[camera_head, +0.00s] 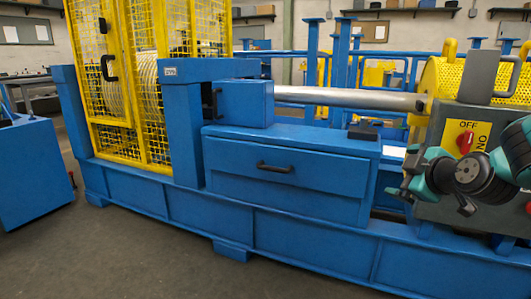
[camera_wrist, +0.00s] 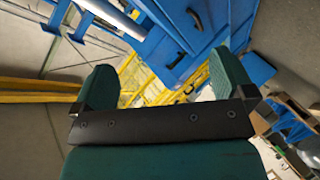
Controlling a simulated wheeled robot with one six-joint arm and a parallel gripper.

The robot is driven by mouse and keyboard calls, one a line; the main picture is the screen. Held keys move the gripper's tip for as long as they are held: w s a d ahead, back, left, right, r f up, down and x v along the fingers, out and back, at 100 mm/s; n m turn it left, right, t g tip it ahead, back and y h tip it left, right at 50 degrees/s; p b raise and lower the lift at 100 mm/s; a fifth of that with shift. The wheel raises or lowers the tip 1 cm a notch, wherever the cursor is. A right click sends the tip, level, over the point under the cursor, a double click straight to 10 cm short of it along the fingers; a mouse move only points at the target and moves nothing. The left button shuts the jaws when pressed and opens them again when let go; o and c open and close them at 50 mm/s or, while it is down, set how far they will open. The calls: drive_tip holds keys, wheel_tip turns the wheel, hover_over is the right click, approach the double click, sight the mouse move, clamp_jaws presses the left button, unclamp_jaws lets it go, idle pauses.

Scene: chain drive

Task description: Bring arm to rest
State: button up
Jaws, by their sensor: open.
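My gripper (camera_wrist: 164,82) shows in the wrist view with its two teal fingers wide apart and nothing between them. In the head view my gripper (camera_head: 402,178) and the teal and black arm links are at the right edge, in front of the grey control panel (camera_head: 428,207). The gripper is partly hard to make out there. The panel bears a red rotary switch (camera_head: 464,142) on a yellow plate marked OFF and ON. The arm covers part of the panel below the switch. I cannot tell from the head view how far the gripper is from the panel.
A blue machine frame with a drawer (camera_head: 285,168) fills the middle. A yellow mesh guard (camera_head: 118,70) stands at the left, and a silver shaft (camera_head: 350,98) runs to a yellow perforated cover (camera_head: 440,82). The floor (camera_head: 130,250) in front is clear.

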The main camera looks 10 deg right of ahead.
drive_tip(key=s+a+m+g+y, duration=0.1)
drive_tip(key=s+a+g+y, duration=0.4)
drive_tip(key=a, duration=0.8)
drive_tip(key=s+a+f+m+g, duration=0.1)
drive_tip(key=s+a+g, duration=0.35)
drive_tip(key=s, duration=0.55)
drive_tip(key=s+a+f+m+g, duration=0.15)
drive_tip(key=s+a+g, duration=0.35)
drive_tip(key=s, duration=0.5)
wheel_tip(320, 180, up, 39)
drive_tip(key=p, duration=3.8)
drive_tip(key=shift+s+a+f+t+h, duration=0.2)
drive_tip(key=shift+s+t+h, duration=0.1)
drive_tip(key=shift+t+h, duration=0.15)
drive_tip(key=shift+m, duration=0.25)
